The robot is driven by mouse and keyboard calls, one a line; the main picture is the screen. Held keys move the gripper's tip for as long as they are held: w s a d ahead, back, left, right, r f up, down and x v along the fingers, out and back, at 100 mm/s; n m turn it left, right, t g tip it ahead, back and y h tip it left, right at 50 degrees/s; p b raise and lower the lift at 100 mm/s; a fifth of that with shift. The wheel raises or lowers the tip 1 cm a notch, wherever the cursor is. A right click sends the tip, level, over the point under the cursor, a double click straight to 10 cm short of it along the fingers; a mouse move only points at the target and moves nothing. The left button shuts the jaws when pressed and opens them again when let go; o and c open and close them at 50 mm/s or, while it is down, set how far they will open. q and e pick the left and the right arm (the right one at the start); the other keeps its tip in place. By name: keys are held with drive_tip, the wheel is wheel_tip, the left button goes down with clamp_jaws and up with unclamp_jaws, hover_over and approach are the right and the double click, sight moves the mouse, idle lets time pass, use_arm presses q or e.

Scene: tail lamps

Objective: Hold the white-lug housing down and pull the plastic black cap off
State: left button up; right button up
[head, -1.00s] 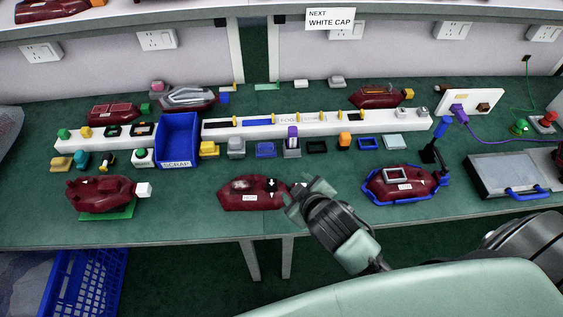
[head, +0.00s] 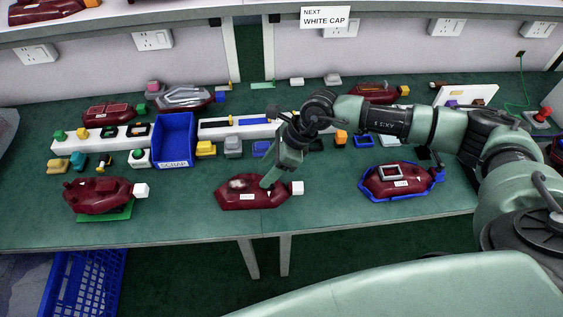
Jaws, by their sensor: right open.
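A dark red housing (head: 245,195) with a white lug (head: 297,188) at its right end lies near the front edge of the table, in the middle. My right gripper (head: 269,183) is open and points down at the top of this housing, right of its centre. The gripper hides that spot, so I cannot see a black cap there or tell whether the fingers touch. Another dark red housing (head: 92,196) with a white lug (head: 141,190) sits on a green pad at the left. My left gripper is not in view.
A third housing (head: 387,178) sits in a blue cradle (head: 439,178) at the right. A blue scrap bin (head: 174,158) and a white strip (head: 70,140) stand behind, with several small coloured parts. My right arm spans the back right. The front table between housings is clear.

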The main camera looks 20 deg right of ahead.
drive_tip(key=shift+h, duration=0.8)
drive_tip(key=f, duration=0.2)
drive_tip(key=w+f+p, duration=0.1)
drive_tip(key=f, duration=0.2)
drive_tip(key=d+f, duration=0.1)
drive_tip(key=f, duration=0.1)
drive_tip(key=shift+w+f+p, duration=0.3)
drive_tip(key=shift+f+p, duration=0.05)
drive_tip(key=shift+f, duration=0.05)
